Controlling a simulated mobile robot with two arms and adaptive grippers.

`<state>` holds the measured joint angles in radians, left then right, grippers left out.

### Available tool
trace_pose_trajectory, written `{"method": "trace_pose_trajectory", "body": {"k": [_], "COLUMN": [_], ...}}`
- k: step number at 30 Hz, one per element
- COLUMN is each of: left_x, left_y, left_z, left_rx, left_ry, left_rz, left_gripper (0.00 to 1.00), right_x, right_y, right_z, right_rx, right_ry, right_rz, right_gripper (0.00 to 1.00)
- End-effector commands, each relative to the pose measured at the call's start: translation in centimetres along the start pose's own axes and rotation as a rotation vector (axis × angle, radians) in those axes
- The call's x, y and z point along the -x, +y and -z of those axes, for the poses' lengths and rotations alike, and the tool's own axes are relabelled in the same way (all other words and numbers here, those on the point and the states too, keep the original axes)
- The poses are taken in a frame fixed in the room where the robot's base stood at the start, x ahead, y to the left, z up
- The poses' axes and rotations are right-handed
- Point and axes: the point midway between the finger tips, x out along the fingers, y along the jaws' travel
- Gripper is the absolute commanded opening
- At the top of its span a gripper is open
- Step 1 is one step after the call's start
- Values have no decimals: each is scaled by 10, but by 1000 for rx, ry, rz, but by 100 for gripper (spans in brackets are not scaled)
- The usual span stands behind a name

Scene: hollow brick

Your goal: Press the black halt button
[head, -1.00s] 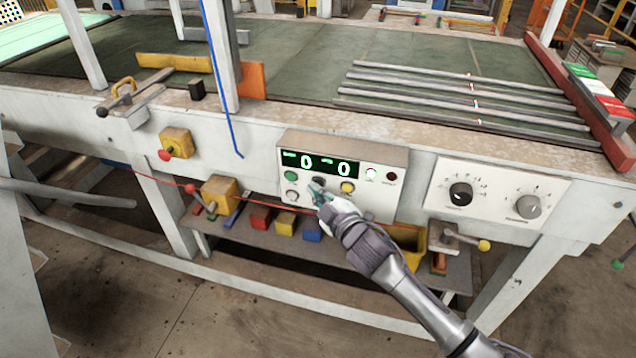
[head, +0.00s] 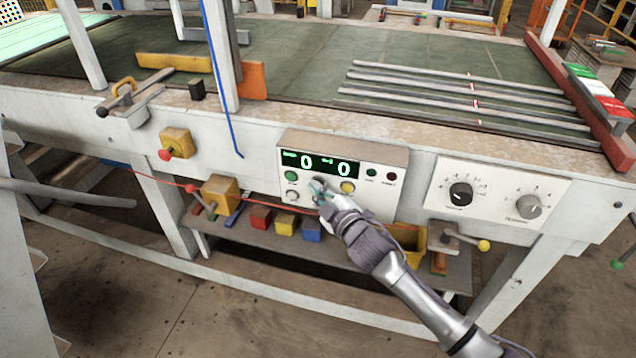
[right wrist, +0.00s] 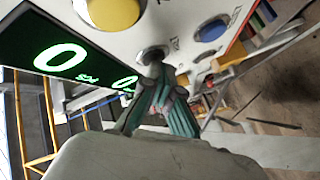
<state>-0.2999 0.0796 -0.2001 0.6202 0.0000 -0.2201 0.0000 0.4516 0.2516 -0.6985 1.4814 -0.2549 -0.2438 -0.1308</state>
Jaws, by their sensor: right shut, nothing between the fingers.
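The control panel (head: 384,152) is on the front of the machine, with a green-digit display (head: 320,164) reading 0 and 0. The dark halt button (right wrist: 151,52) is in the panel's button row, between the green button (head: 291,176) and the yellow button (head: 348,187). My right gripper (head: 321,189) is shut and empty, its fingertips at the halt button and partly covering it in the head view. In the right wrist view the fingertips (right wrist: 158,72) appear to touch the button; the exact contact is hard to tell. My left gripper is not in view.
Two dials (head: 461,194) are right of the panel. A yellow box with a red knob (head: 176,143) is to the left. Coloured bins (head: 286,223) stand on the shelf below.

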Motion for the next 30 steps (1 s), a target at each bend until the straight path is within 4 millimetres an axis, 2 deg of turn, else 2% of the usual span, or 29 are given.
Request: {"method": "trace_pose_trajectory", "body": {"k": [11,20,30], "left_x": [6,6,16], "left_y": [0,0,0], "left_z": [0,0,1], "left_rx": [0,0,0], "left_ry": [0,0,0], "left_rz": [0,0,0], "left_gripper": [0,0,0], "right_x": [11,12,32], "right_y": [-8,-8,-23], "right_z": [8,8,24], "right_rx": [-1,0,-3], "right_ry": [-1,-1,0], "right_rz": [0,0,1], "right_gripper": [0,0,0]}}
